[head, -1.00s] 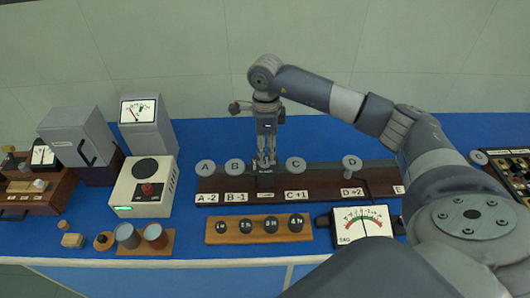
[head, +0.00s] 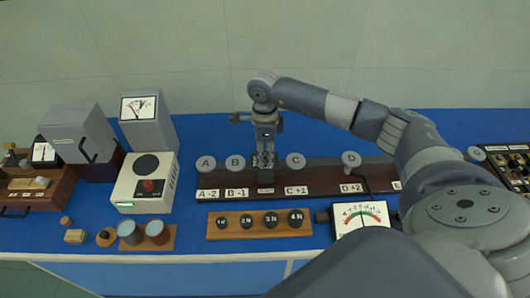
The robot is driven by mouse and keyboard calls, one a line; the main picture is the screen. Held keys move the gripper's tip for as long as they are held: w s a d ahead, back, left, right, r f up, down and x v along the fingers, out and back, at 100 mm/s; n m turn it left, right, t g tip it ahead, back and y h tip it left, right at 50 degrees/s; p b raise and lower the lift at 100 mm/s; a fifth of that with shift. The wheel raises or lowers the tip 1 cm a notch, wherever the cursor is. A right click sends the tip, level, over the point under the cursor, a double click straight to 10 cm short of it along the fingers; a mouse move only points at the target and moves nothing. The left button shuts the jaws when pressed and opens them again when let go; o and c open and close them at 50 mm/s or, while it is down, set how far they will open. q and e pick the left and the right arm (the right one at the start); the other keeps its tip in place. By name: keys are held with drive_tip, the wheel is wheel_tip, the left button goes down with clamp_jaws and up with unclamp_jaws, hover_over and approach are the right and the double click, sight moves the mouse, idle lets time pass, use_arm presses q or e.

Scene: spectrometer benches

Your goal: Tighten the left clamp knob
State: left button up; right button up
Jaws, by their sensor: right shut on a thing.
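My right gripper (head: 264,161) points down at the middle of a dark wooden rail (head: 330,181), between the round grey discs B (head: 235,163) and C (head: 296,160). It is shut on a small part, which its fingers hide, so I cannot tell whether this is the left clamp knob. No clamp knob can be clearly made out elsewhere. Grey disc A (head: 206,164) stands further left on the rail and disc D (head: 351,159) further right. My left gripper is out of view.
A board with several dark weights (head: 258,234) lies in front of the rail. A dial meter (head: 361,216) is at front right. A white device with a red knob (head: 151,187) and grey boxes (head: 75,130) stand left.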

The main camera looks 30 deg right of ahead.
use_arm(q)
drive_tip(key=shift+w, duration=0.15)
use_arm(e)
drive_tip(key=shift+f+m+b, duration=0.1)
drive_tip(key=shift+m+b, duration=0.5)
drive_tip(key=shift+m, duration=0.1)
drive_tip(key=m+b, duration=0.2)
drive_tip(key=m, duration=0.2)
drive_tip(key=m+b, duration=0.1)
drive_tip(key=m, duration=0.2)
drive_tip(key=m+b, duration=0.1)
drive_tip(key=m, duration=0.2)
drive_tip(key=shift+m, duration=0.4)
use_arm(q)
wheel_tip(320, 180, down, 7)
drive_tip(key=b, duration=0.1)
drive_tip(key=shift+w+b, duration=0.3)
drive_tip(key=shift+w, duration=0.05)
use_arm(e)
drive_tip(key=m, duration=0.5)
drive_tip(key=shift+w+r+m, duration=0.1)
drive_tip(key=shift+r+m, duration=0.1)
drive_tip(key=shift+m, duration=0.1)
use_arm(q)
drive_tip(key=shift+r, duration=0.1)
use_arm(e)
drive_tip(key=o, duration=1.1)
